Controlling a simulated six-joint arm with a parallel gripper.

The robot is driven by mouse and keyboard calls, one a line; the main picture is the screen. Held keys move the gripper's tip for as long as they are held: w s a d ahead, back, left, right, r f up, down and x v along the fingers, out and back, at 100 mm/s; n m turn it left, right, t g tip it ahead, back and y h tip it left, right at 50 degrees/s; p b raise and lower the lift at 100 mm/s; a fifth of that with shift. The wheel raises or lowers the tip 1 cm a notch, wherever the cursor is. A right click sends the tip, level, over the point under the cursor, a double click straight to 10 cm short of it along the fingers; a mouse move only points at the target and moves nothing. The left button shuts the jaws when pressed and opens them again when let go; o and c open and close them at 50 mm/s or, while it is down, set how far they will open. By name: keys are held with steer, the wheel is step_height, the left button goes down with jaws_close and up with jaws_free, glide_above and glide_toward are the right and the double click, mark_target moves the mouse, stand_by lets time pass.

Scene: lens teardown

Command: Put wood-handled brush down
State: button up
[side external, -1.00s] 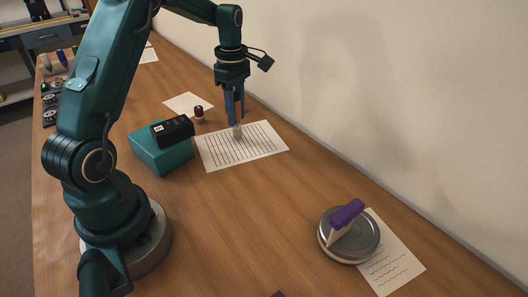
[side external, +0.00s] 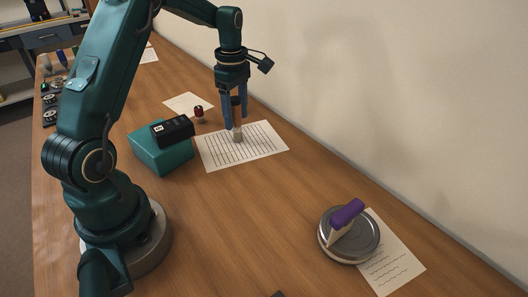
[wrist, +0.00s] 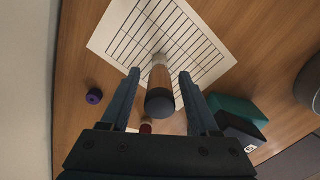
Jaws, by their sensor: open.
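The wood-handled brush (wrist: 160,78) is between the fingers of my gripper (wrist: 159,73) in the wrist view, its dark round end nearest the camera. A gap shows on each side of it, so the fingers look apart from it. In the side view the pale lower part of the brush (side external: 237,134) is over the lined sheet (side external: 265,147), below my gripper (side external: 236,122). It looks upright and appears to touch the sheet. My gripper is open around its upper part, which the fingers partly hide.
A teal box (side external: 160,150) with a black device (side external: 173,130) stands left of the sheet. A red-topped object (side external: 199,113) is behind it. A purple round piece (wrist: 94,96) lies beside the sheet. A round tin (side external: 335,247) with a purple-topped brush stands front right. Bare table lies between.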

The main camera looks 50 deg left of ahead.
step_height(320, 180, up, 11)
steer(key=shift+r, duration=0.15)
steer(key=shift+d+r, duration=0.3)
steer(key=shift+r, duration=0.1)
steer(key=s+d+r+m+t, duration=0.35)
steer(key=s+d+m, duration=0.55)
steer(key=d+m, duration=0.55)
steer(key=s+d+f+m+t, duration=0.2)
steer(key=s+f+m, duration=0.3)
steer(key=m, duration=0.3)
steer(key=shift+s+d+f, duration=0.15)
steer(key=shift+s+d, duration=0.35)
steer(key=shift+s, duration=0.35)
